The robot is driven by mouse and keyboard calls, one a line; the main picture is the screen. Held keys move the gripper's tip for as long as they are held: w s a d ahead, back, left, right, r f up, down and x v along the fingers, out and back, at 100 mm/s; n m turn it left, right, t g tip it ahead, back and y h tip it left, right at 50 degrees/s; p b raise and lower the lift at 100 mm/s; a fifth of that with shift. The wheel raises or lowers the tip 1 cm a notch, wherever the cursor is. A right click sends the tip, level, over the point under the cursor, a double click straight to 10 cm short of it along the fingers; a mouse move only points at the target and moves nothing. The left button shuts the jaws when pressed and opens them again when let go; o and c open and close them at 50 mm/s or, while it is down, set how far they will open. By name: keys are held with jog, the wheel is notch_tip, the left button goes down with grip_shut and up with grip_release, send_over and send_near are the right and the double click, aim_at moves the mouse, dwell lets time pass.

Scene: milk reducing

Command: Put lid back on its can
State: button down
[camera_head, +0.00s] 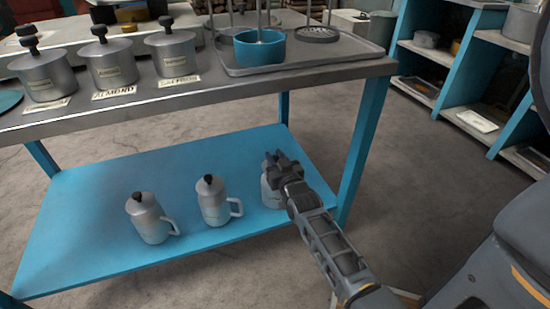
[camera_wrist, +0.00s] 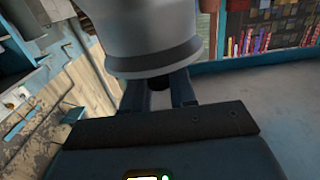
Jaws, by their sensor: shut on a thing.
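My gripper (camera_head: 280,168) is over the rightmost grey can (camera_head: 269,194) on the blue lower shelf (camera_head: 105,220). In the wrist view my gripper (camera_wrist: 160,86) is shut around a dark round knob, which appears to be the lid's. The can's pale grey body (camera_wrist: 155,35) and a darker grey band (camera_wrist: 155,62) fill the top of the wrist view, right by the fingers. The fingers hide the lid in the head view, so I cannot tell whether it is fully seated. The can looks upright.
Two lidded jugs, a left one (camera_head: 150,220) and a middle one (camera_head: 215,203), stand left of the can. The grey tabletop (camera_head: 215,92) above carries labelled lidded pots (camera_head: 110,66) and a tray (camera_head: 345,53) with a blue bowl (camera_head: 259,50). A blue table leg (camera_head: 362,145) is close right.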

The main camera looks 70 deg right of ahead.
jog(key=shift+f, duration=0.45)
jog(key=c, duration=0.8)
grip_release()
jog(key=shift+p+v, duration=0.8)
jog(key=shift+v, duration=3.1)
jog(key=shift+p+v, duration=1)
jog(key=shift+v, duration=2)
